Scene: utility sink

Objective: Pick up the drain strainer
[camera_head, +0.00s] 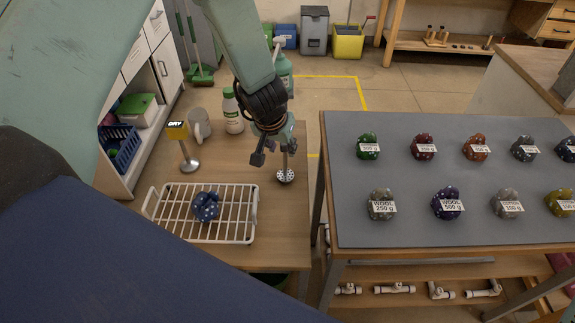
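The drain strainer (285,176) is a small, pale metal piece with dark holes and a thin upright stem. It shows over the wooden table near the table's right edge. My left gripper (274,153) reaches down from above, with its dark fingers spread apart. The strainer is just below and beside the right-hand finger. I cannot tell whether that finger touches the stem. Nothing shows clamped between the fingers. My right gripper is out of view.
A white wire rack (253,229) holding a blue speckled lump (205,206) stands at the table's front. A grey-topped table (400,234) with several labelled lumps is at right.

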